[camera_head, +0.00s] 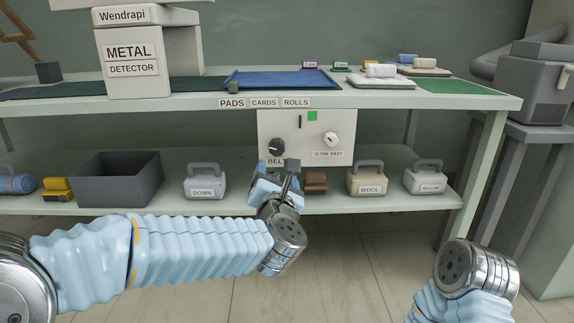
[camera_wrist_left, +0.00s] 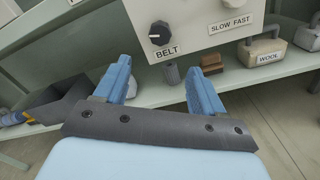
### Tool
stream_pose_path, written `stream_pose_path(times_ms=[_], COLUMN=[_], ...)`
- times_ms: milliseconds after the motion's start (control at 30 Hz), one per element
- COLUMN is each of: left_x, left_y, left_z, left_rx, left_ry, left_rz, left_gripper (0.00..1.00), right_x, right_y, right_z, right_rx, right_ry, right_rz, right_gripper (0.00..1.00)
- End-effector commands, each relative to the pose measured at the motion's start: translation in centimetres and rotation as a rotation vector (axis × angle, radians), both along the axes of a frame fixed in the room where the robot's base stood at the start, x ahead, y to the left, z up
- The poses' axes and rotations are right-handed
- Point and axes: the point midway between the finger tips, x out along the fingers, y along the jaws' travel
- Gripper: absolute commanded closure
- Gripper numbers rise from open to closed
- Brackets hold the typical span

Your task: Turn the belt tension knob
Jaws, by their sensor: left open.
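The belt tension knob (camera_head: 276,147) is a dark round knob with a pale pointer mark, on the white control panel (camera_head: 340,125) under the table edge. Its "BELT" label is partly hidden in the head view but reads clearly in the left wrist view, where the knob (camera_wrist_left: 160,33) sits beyond the fingertips. My left gripper (camera_head: 270,170) has blue fingers and is just below the knob, apart from it. In the left wrist view my left gripper (camera_wrist_left: 158,66) is open, with nothing between its fingers. My right wrist shows at lower right, but its gripper is not visible.
A white knob (camera_head: 331,139) labelled "SLOW FAST" and a green square share the panel. The lower shelf (camera_head: 110,208) holds a dark bin (camera_head: 117,178), several labelled weights and a brown block (camera_head: 316,182). The metal detector (camera_head: 135,60) stands on the tabletop.

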Motion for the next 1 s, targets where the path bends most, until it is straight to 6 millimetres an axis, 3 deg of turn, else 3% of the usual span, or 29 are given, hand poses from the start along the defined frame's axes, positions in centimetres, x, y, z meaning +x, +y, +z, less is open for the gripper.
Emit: stream_pose_path(times_ms=[167,600,800,1000], left_x=[2.2,11.6,13.4,13.6], left_y=[0.0,0.0,0.0,0.0], left_z=[0.3,0.2,0.1,0.1], left_rx=[-0.016,-0.011,-0.009,-0.009], left_ry=[-0.002,0.000,0.000,0.000], left_rz=[0.006,0.002,0.002,0.001], left_gripper=[0.31,0.31,0.31,0.31], right_x=[0.0,0.0,0.0,0.0], right_y=[0.0,0.0,0.0,0.0], right_z=[0.2,0.9,1.0,1.0], right_rx=[0.000,0.000,0.000,0.000], right_ry=[0.000,0.002,0.002,0.002], right_rz=[0.000,0.002,0.002,0.002], right_gripper=[1.00,1.00,1.00,1.00])
